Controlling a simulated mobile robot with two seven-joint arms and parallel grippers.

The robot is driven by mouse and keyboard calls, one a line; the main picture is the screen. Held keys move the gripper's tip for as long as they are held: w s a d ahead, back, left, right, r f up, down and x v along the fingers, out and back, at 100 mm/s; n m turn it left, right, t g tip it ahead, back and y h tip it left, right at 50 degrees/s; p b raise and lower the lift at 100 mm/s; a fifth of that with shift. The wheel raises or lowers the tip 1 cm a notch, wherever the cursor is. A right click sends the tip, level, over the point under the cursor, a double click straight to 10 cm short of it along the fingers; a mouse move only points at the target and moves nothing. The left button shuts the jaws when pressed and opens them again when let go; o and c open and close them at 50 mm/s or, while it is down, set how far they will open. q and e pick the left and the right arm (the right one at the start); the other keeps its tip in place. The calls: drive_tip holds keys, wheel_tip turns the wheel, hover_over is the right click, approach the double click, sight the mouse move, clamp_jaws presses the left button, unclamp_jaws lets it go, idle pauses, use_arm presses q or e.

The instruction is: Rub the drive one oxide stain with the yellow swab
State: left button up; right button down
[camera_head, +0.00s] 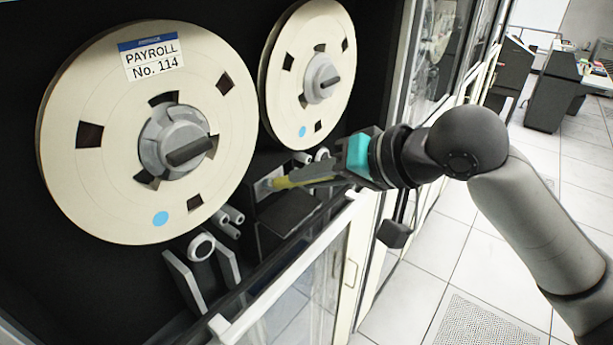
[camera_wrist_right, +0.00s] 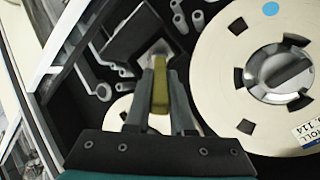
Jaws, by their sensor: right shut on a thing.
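The yellow swab (camera_head: 292,182) is held in my right gripper (camera_head: 328,176) and points left into the tape drive. In the wrist view the swab (camera_wrist_right: 160,92) sits between the two grey fingers (camera_wrist_right: 160,72). Its tip is at a pale metal plate (camera_head: 266,184) on the dark head block (camera_head: 284,214), below and between the two reels. The plate also shows just past the tip in the wrist view (camera_wrist_right: 158,48). I cannot tell whether the tip touches it. The oxide stain is not discernible. My left gripper is not in view.
A large cream reel (camera_head: 90,185) labelled PAYROLL No. 114 is at the left, with a smaller-looking reel (camera_head: 288,105) behind. Pale rollers (camera_head: 201,247) stand below. The glass door's white frame (camera_head: 290,275) crosses the front. Open tiled floor (camera_head: 480,262) lies right.

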drive_tip(key=shift+w+d+p, duration=0.55)
drive_tip(key=shift+w+d, duration=0.7)
drive_tip(key=shift+w, duration=0.4)
drive_tip(key=shift+s+a+p, duration=0.2)
drive_tip(key=shift+s+a, duration=0.65)
drive_tip(key=shift+s, duration=0.35)
drive_tip(key=shift+s+a+p, duration=0.2)
drive_tip(key=shift+s+a, duration=0.65)
drive_tip(key=shift+s, duration=0.3)
drive_tip(key=shift+w+d+f, duration=0.8)
drive_tip(key=shift+w+d, duration=0.85)
drive_tip(key=shift+w, duration=0.8)
drive_tip(key=shift+s+a, duration=0.6)
drive_tip(key=shift+s, duration=0.25)
drive_tip(key=shift+s+a, duration=0.55)
drive_tip(key=shift+s, duration=0.25)
drive_tip(key=shift+w+d+r, duration=0.8)
drive_tip(key=shift+w+d, duration=0.4)
drive_tip(key=shift+w, duration=0.4)
drive_tip(key=shift+s+a, duration=0.85)
drive_tip(key=shift+s, duration=0.35)
drive_tip(key=shift+s+a, duration=0.85)
drive_tip(key=shift+s, duration=0.3)
